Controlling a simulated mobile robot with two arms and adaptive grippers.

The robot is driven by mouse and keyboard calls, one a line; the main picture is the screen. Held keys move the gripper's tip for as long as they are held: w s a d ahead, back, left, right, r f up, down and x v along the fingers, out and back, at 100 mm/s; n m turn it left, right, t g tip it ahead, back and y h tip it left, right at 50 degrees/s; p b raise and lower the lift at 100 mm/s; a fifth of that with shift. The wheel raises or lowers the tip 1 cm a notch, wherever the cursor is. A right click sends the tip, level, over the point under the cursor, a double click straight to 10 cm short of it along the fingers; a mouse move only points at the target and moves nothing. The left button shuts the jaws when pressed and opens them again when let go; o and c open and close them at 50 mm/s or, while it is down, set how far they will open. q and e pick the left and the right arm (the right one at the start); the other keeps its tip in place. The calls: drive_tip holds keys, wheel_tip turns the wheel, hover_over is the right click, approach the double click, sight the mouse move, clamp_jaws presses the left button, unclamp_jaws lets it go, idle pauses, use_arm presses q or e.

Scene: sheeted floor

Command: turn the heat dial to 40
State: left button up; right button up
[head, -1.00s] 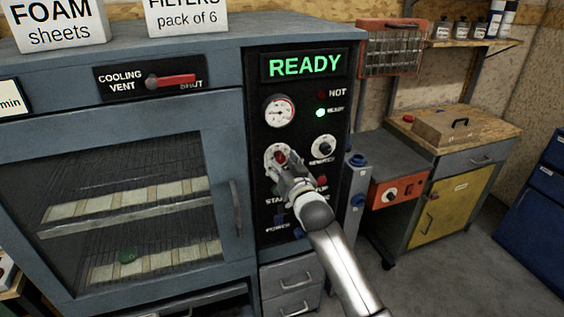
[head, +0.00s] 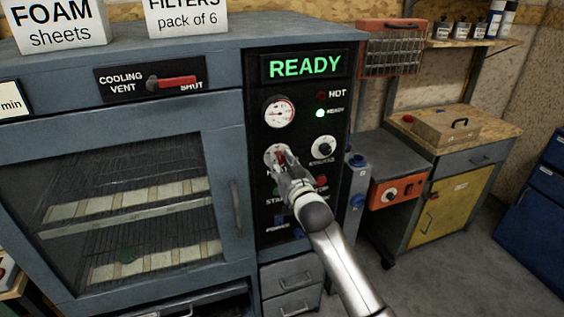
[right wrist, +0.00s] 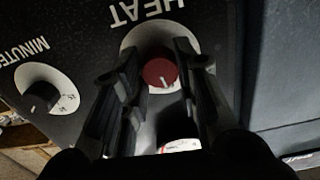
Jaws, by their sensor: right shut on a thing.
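The heat dial is a red knob on a round white plate, with a white pointer mark; it shows in the right wrist view (right wrist: 159,73) below the word HEAT. In the head view the dial (head: 277,154) is partly covered by my right gripper (head: 283,160). My right gripper (right wrist: 160,82) is shut on the red knob, one finger on each side. The scale numbers around the knob are too hidden to read. My left gripper is not in view.
The black control panel has a lit READY sign (head: 305,66), a round gauge (head: 279,112), a minutes dial (head: 323,148) and a lit green lamp (head: 320,113). The oven door (head: 120,200) is closed at left. An orange box (head: 397,190) stands to the right.

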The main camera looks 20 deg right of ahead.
drive_tip(key=n+p, duration=0.1)
drive_tip(key=n, duration=0.4)
drive_tip(key=shift+n+p, duration=0.45)
drive_tip(key=shift+n, duration=2.05)
drive_tip(key=o, duration=1)
drive_tip(key=shift+a, duration=0.1)
